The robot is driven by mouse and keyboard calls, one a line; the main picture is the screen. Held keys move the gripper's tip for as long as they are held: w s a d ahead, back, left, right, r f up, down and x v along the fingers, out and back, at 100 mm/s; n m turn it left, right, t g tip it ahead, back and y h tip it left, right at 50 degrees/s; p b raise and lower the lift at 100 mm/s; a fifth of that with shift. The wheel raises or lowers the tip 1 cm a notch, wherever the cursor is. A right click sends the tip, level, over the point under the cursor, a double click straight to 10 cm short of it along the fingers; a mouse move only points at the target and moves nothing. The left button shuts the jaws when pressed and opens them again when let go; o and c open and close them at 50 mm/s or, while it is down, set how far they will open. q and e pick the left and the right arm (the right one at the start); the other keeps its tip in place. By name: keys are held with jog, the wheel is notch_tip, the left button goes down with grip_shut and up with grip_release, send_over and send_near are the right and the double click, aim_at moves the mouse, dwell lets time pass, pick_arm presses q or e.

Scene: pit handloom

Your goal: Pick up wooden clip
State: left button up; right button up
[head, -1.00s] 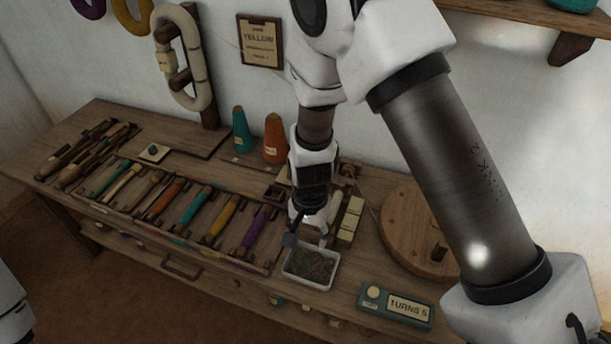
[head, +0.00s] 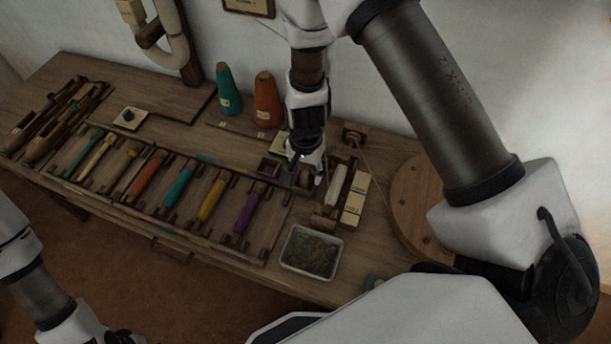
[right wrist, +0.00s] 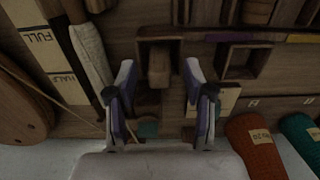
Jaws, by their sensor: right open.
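A small wooden block, which looks like the wooden clip (right wrist: 158,66), sits in a dark wooden holder in the right wrist view. My right gripper (right wrist: 163,95) is open, with one finger on each side of the block's near end and nothing clamped. In the head view my right gripper (head: 308,178) points down over the small holders at the back of the bench, and it hides the clip there.
An empty square compartment (right wrist: 246,62) is beside the holder. Labelled FULL and HALF strips (right wrist: 52,55) lie to the left in the wrist view. Orange (head: 267,100) and teal (head: 228,90) cones stand behind. A white-rimmed tray (head: 286,262), colored bobbins (head: 179,187) and a round wooden disc (head: 408,205) are around.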

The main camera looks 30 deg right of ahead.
jog(key=shift+f, duration=0.5)
jog(key=shift+r, duration=0.1)
jog(key=c, duration=0.9)
jog(key=shift+c, duration=0.2)
jog(key=shift+r, duration=0.1)
